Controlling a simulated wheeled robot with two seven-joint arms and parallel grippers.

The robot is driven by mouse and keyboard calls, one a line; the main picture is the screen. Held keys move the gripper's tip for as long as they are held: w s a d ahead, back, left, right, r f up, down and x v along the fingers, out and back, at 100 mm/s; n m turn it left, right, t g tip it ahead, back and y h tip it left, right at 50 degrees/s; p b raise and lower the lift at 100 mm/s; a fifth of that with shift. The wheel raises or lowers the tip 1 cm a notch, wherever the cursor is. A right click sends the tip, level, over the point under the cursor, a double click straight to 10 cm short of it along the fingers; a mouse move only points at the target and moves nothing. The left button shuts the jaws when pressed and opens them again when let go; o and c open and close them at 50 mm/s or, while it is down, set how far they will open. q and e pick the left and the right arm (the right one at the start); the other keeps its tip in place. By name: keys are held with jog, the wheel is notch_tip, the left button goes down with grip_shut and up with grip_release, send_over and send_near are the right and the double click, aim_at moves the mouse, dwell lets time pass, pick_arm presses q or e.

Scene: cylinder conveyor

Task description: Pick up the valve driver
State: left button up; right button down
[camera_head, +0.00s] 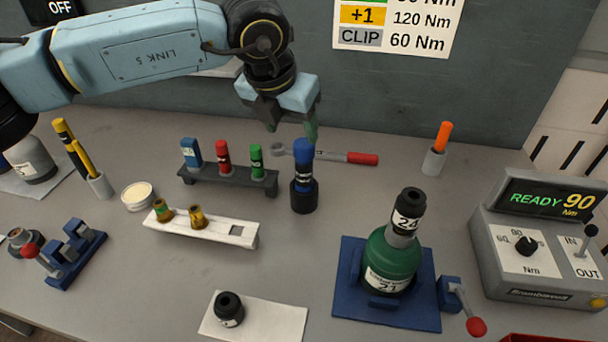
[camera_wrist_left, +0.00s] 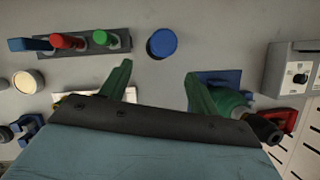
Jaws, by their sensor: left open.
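A blue-topped tool (camera_head: 303,155), which looks like the valve driver, stands upright in a black cylindrical base behind the middle of the bench. In the left wrist view its round blue top (camera_wrist_left: 162,43) shows from above, just beyond the fingertips. My left gripper (camera_head: 291,130) hangs over the bench close to the tool's top, its green fingers pointing down. It is open and empty; the two fingers are well apart in the left wrist view (camera_wrist_left: 158,70). I cannot tell whether a finger touches the tool. My right gripper is not in view.
A dark rack (camera_head: 228,181) with blue, red and green pieces stands to the left. A red-handled wrench (camera_head: 345,157) lies behind the tool. A white tray (camera_head: 215,228) and a green bottle (camera_head: 390,262) on a blue base are nearer. A control box (camera_head: 535,245) stands right.

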aim_at(303, 161)
pick_arm(q)
jog(key=p+x, duration=0.1)
jog(key=x, duration=1.1)
jog(key=shift+s+f, duration=0.1)
jog(key=shift+f, duration=0.05)
grip_shut()
